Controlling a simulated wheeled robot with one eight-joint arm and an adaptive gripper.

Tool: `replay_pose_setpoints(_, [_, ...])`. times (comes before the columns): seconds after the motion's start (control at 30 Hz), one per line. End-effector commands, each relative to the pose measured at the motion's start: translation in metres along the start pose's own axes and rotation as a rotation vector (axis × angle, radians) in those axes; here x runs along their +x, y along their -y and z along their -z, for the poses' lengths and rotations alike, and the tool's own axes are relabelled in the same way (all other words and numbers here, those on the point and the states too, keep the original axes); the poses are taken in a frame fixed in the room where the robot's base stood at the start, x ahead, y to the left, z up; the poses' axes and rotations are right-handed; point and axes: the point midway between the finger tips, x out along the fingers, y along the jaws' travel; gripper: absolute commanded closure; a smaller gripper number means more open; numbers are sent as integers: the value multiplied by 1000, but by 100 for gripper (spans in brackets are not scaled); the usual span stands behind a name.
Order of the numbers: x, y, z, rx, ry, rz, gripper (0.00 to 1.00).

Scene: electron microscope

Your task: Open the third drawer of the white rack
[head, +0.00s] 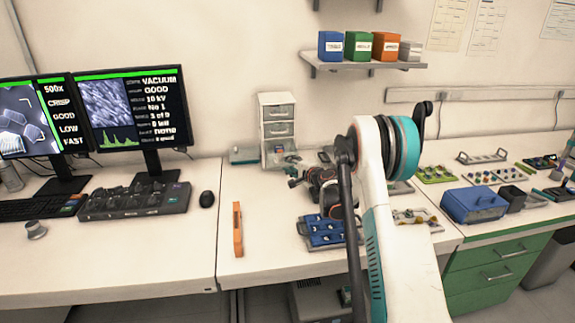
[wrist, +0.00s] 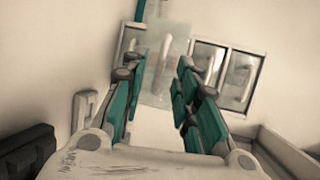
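The white rack (head: 276,98) stands at the back of the bench against the wall. Its upper two drawers, the first (head: 278,112) and the second (head: 279,129), look shut. The third drawer (head: 271,153) below them seems to jut out, with small things showing in it; my gripper partly hides that area. My gripper (head: 299,181) is low in front of the rack. In the wrist view its teal-padded fingers (wrist: 160,82) are apart. A translucent panel (wrist: 166,70) shows beyond and between the fingertips, beside two framed drawer fronts (wrist: 224,70). I cannot tell whether the fingers touch it.
Two monitors (head: 133,108) and a mouse (head: 207,198) are further left. A blue box (head: 474,204) sits at right. The bench around the orange tool is clear.

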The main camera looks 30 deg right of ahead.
Motion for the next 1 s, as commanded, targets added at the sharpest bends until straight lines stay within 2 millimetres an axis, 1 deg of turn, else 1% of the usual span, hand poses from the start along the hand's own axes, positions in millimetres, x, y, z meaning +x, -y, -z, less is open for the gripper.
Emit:
replay_pose_setpoints(0.03, [-12, 0, 1, 1, -2, 0, 72])
replay_pose_setpoints(0.1, [-27, 0, 1, 2, -3, 1, 72])
replay_pose_setpoints(0.3, [-66, 0, 1, 1, -3, 1, 72])
replay_pose_setpoints(0.4, [-80, 0, 1, 1, -2, 0, 72])
replay_pose_setpoints(0.5, [-90, 0, 1, 1, -2, 0, 72])
replay_pose_setpoints(0.63, [-95, 0, 1, 2, -2, 1, 72])
replay_pose_setpoints(1.0, [-96, 0, 1, 1, -1, 0, 72])
